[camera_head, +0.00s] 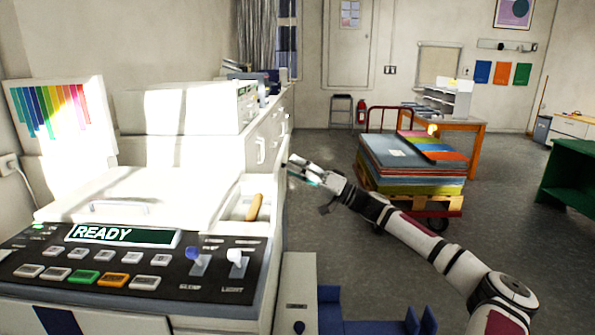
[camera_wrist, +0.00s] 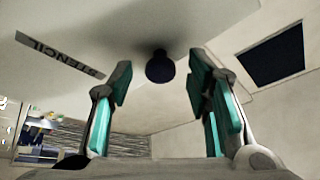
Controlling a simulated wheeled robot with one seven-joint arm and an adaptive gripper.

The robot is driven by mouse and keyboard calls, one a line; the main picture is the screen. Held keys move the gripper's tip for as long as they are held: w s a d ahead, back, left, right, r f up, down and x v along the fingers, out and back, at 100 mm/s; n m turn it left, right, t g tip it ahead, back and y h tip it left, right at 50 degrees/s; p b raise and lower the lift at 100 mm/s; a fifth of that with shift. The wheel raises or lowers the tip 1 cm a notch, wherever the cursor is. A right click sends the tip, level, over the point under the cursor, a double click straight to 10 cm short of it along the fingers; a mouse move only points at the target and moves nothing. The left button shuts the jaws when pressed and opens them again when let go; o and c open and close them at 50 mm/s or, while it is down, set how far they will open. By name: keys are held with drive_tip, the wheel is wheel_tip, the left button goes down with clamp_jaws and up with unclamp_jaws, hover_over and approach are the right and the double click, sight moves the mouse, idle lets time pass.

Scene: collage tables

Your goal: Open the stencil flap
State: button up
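In the wrist view a pale panel bears a dark label reading STENCIL (camera_wrist: 60,56). A dark round knob (camera_wrist: 160,68) stands on this panel. My gripper (camera_wrist: 159,78) is open, its two teal-padded fingers on either side of the knob in the picture. Gaps show between the knob and both fingers, and nothing is held. In the head view my gripper (camera_head: 298,168) is beside the right side of the white machine (camera_head: 262,185). The labelled panel and its knob cannot be made out in that view.
The machine's control panel (camera_head: 120,262) with a READY display is at the front left. A cart with stacked coloured sheets (camera_head: 412,160) stands beyond my arm. A dark rectangular opening or patch (camera_wrist: 271,56) is right of the knob. Open floor lies right of the machine.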

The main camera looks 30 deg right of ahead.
drive_tip(key=v, duration=1.2)
idle(0.5)
